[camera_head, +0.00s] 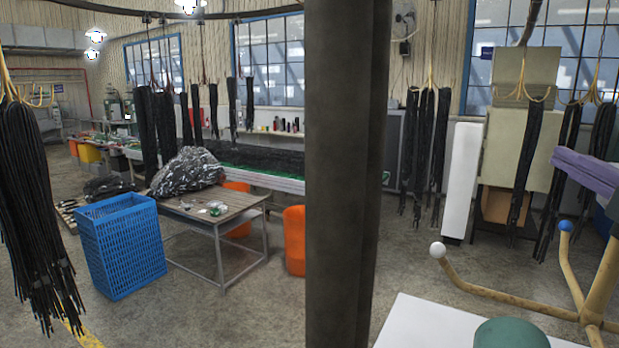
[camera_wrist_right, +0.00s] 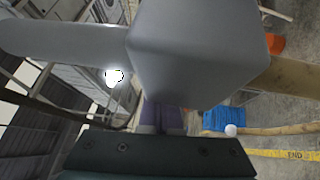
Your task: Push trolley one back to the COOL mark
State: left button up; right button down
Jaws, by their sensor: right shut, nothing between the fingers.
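A tan tubular frame (camera_head: 500,295) with a white ball (camera_head: 437,250) and a blue ball (camera_head: 565,226) on its arm ends stands at the lower right in the head view. It may be part of a trolley; no number shows. A tan bar with a white ball (camera_wrist_right: 231,130) also shows in the right wrist view. My right gripper (camera_head: 575,165), with purple fingers, is shut and empty above the frame; its fingers also show in the wrist view (camera_wrist_right: 163,117). No COOL mark is readable. My left gripper is out of view.
A dark upright post (camera_head: 345,180) blocks the middle of the head view. Black hoses hang at the left (camera_head: 35,200) and right (camera_head: 425,140). A blue crate (camera_head: 120,245), a table (camera_head: 215,215) and an orange bin (camera_head: 294,240) stand left of the post.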

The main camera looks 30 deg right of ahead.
jog(key=shift+s+d, duration=0.4)
jog(key=shift+s, duration=0.35)
jog(key=shift+s+d, duration=0.35)
jog(key=shift+s, duration=0.35)
jog(key=shift+s+d, duration=0.4)
jog(key=shift+s, duration=0.35)
jog(key=shift+w+a, duration=0.4)
jog(key=shift+w, duration=0.3)
jog(key=shift+w+a, duration=0.4)
jog(key=shift+w, duration=0.3)
jog(key=s+a, duration=0.4)
jog(key=a, duration=0.4)
jog(key=shift+s+a+b, duration=0.3)
jog(key=shift+a, duration=0.1)
jog(key=shift+d, duration=0.1)
